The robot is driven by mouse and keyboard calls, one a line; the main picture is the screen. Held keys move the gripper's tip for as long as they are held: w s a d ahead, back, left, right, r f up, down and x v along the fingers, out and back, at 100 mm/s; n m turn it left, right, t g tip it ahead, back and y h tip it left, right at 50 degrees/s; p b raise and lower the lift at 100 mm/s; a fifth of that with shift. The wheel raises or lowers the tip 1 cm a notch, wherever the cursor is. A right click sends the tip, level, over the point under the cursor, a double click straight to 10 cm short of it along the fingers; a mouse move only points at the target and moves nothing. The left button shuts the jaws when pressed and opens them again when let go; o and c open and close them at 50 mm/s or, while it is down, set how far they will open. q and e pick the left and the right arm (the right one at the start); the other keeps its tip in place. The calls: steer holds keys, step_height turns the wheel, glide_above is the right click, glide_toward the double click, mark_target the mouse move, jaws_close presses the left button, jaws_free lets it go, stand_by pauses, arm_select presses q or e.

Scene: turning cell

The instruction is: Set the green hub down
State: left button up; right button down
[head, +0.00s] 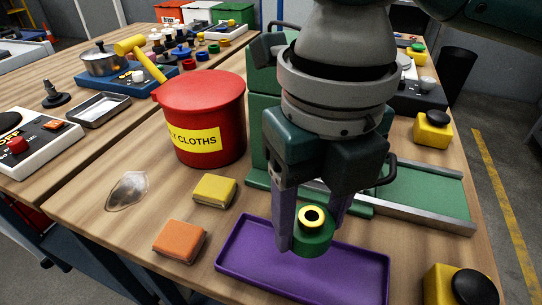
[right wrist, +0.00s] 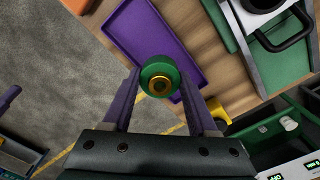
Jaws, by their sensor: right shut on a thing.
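The green hub (head: 313,233) has a yellow ring around a dark bore on top. My right gripper (head: 312,228) is shut on it. In the head view the hub shows over the purple tray (head: 250,272); whether it touches the tray I cannot tell. In the right wrist view the hub (right wrist: 160,78) sits between the two purple fingers, with the purple tray (right wrist: 150,35) behind it. The tray's visible floor is bare. My left gripper is not in view.
A yellow block (head: 214,190) and an orange block (head: 179,241) lie left of the tray. A red cloths bin (head: 203,110) stands behind them. A green fixture with a metal rail (head: 430,205) is behind the tray. A yellow-and-black button box (head: 458,286) is at right.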

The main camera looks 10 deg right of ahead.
mark_target(313, 215)
steer(key=shift+f+b, duration=0.4)
steer(key=shift+f, duration=2.8)
steer(key=shift+f, duration=0.1)
steer(key=shift+c, duration=2.3)
jaws_free()
steer(key=shift+r, duration=0.3)
step_height(313, 215, up, 11)
steer(key=shift+f+p, duration=0.1)
steer(key=shift+p, duration=0.8)
steer(key=shift+r, duration=0.45)
